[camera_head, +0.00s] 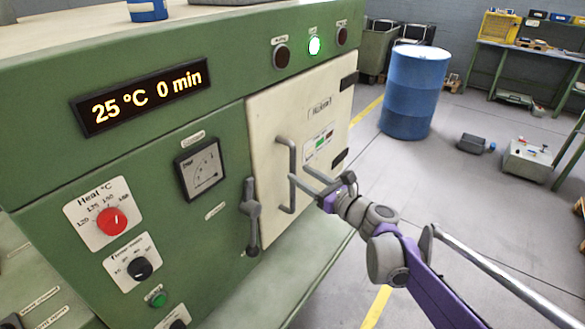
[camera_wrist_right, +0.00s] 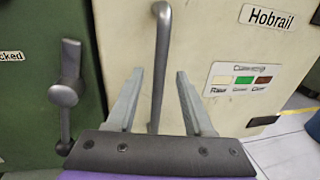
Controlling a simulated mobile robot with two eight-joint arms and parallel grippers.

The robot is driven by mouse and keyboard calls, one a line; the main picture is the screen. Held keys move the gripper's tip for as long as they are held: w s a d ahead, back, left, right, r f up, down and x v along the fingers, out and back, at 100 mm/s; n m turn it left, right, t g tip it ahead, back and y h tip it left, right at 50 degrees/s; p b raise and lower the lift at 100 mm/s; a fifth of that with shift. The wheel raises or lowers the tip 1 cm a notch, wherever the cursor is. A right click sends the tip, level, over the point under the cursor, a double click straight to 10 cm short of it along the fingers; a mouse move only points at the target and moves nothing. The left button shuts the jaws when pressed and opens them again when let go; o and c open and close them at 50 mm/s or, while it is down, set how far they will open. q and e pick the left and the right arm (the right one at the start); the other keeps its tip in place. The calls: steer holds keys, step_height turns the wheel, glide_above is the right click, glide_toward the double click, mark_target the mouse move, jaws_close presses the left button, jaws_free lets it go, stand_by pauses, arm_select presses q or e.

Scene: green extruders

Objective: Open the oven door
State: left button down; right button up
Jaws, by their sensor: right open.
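The oven door (camera_head: 304,125) is cream-coloured, shut flush in the green oven front, with hinges on its right side. Its grey vertical bar handle (camera_head: 292,160) stands near the door's left edge. My right gripper (camera_head: 303,180) is open at the handle. In the right wrist view the bar handle (camera_wrist_right: 158,70) runs between the two open fingers (camera_wrist_right: 154,98), with a gap on each side. A grey latch lever (camera_head: 251,212) sits on the green panel left of the door; it also shows in the right wrist view (camera_wrist_right: 66,92). My left gripper is not in view.
The display (camera_head: 146,95) reads 25 °C and 0 min. A red heat knob (camera_head: 111,221) is at the lower left. A blue barrel (camera_head: 415,90) stands on the floor right of the oven. The floor between is clear. A grey box (camera_head: 528,160) lies further right.

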mark_target(295, 170)
steer(key=shift+x, duration=2.1)
jaws_close()
